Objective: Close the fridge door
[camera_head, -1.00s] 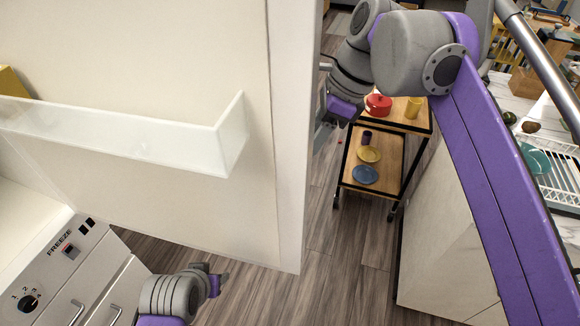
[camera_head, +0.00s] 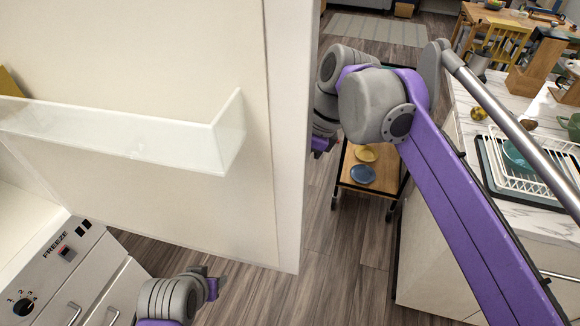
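The fridge door (camera_head: 180,200) stands open and fills the left half of the view, its inner face with a clear shelf bin (camera_head: 110,133) toward me. The fridge body shows at lower left with its freezer panel (camera_head: 55,258) and drawers. My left gripper (camera_head: 218,282) is low, below the door's bottom edge, apart from it as far as I can see; its fingers are too small to judge. My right arm reaches in from the right. Its gripper (camera_head: 322,146) is by the door's free edge, mostly hidden behind the wrist and door; I cannot tell whether it touches.
A wooden cart (camera_head: 375,180) with a yellow plate and a blue plate stands beyond the door edge. A marble counter (camera_head: 475,95) with a white dish rack (camera_head: 530,165) is at right. Wood floor (camera_head: 335,240) is clear between door and counter.

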